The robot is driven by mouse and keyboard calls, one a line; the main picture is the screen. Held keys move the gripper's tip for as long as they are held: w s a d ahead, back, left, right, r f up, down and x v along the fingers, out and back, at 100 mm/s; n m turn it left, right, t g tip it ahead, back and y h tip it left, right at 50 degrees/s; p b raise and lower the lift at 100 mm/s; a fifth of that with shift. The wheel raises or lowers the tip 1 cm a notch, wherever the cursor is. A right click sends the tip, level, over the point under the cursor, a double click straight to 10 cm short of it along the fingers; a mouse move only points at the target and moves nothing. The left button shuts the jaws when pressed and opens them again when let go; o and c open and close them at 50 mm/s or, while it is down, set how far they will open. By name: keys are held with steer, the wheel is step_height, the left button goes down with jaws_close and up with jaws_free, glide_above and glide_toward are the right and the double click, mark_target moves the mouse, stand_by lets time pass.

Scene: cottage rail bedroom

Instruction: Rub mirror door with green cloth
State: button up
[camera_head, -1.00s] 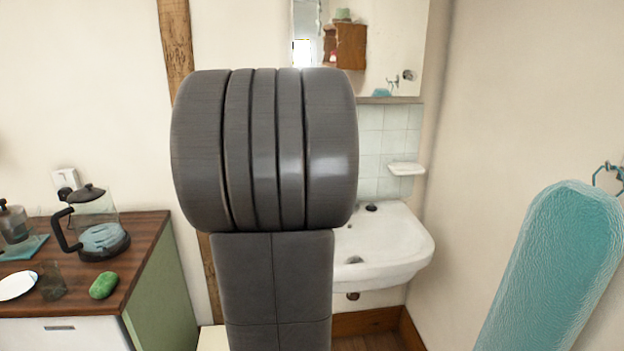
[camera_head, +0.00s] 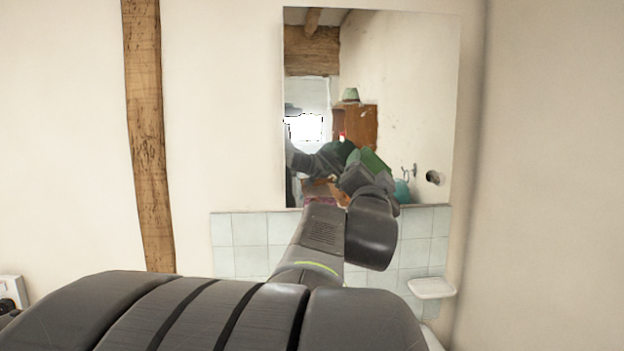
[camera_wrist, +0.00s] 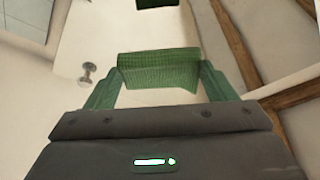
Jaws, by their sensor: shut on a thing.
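The mirror door (camera_head: 405,90) hangs on the wall above light tiles, with a small round knob (camera_head: 432,177) at its lower right. The knob also shows in the wrist view (camera_wrist: 88,73). My gripper (camera_wrist: 163,80) is shut on the green cloth (camera_wrist: 158,66), a folded, textured piece spanning its green fingers. In the head view, green shapes (camera_head: 372,160) show at the mirror's lower part, partly hidden by my arm; a reflection overlaps there. A dark green patch (camera_wrist: 155,3) at the wrist view's top looks like the cloth's reflection, with a gap between.
A white soap dish (camera_head: 432,287) juts from the tiles (camera_head: 240,240) below the mirror. A timber post (camera_head: 148,130) runs up the wall at left. A plain wall stands close at right. The basin is almost wholly hidden by my arm.

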steer(key=shift+p+x, duration=0.5)
steer(key=shift+x, duration=0.6)
steer(key=shift+w+a+f+p, duration=0.15)
steer(key=shift+w+p, duration=0.35)
steer(key=shift+w, duration=0.65)
steer(key=shift+w+a+f+p, duration=0.1)
steer(key=shift+w+p, duration=0.35)
steer(key=shift+w, duration=0.7)
steer(key=shift+w, duration=0.95)
steer(key=d+b, duration=0.4)
steer(key=b, duration=0.2)
